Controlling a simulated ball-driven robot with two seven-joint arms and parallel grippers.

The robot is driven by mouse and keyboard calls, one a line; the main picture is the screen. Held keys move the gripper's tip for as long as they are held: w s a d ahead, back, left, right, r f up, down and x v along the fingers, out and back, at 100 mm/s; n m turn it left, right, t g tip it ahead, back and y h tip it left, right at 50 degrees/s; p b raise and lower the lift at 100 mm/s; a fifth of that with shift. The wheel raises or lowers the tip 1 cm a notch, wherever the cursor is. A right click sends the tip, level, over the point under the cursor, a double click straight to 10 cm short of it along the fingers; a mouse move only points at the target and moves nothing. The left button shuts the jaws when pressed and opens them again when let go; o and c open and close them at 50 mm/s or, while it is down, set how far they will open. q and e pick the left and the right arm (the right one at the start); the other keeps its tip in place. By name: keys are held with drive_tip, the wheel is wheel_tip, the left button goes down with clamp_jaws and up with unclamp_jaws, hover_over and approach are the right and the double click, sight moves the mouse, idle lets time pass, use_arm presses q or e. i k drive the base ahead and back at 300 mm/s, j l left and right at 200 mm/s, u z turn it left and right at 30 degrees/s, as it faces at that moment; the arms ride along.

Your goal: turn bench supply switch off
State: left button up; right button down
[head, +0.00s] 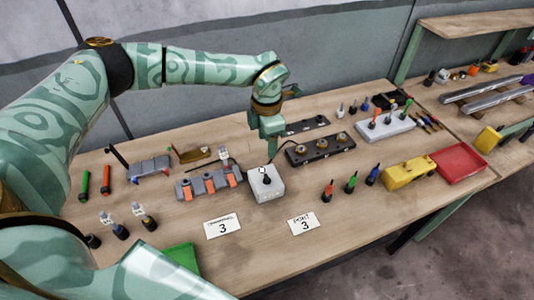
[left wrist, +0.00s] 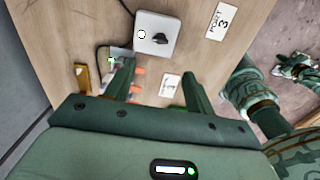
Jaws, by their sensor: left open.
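The bench supply switch is a white box (head: 270,190) with a black knob (head: 267,180) on top and a small pale round mark beside it. It stands at mid-table and also shows at the top of the left wrist view (left wrist: 156,22). I cannot tell the switch's state. My left gripper (head: 271,150) points down above and just behind the box, apart from it. In the left wrist view its two fingers (left wrist: 159,80) are spread with nothing between them.
A grey block with orange parts (head: 208,183) stands close left of the box, and a dark socket strip (head: 320,149) close behind right. A cable runs behind the box. Two number cards (head: 303,224) lie in front. A yellow block (head: 408,173) and red tray (head: 459,163) stand right.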

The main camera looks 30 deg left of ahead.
sight(266, 180)
drive_tip(key=k+l, duration=0.65)
drive_tip(key=k, duration=0.25)
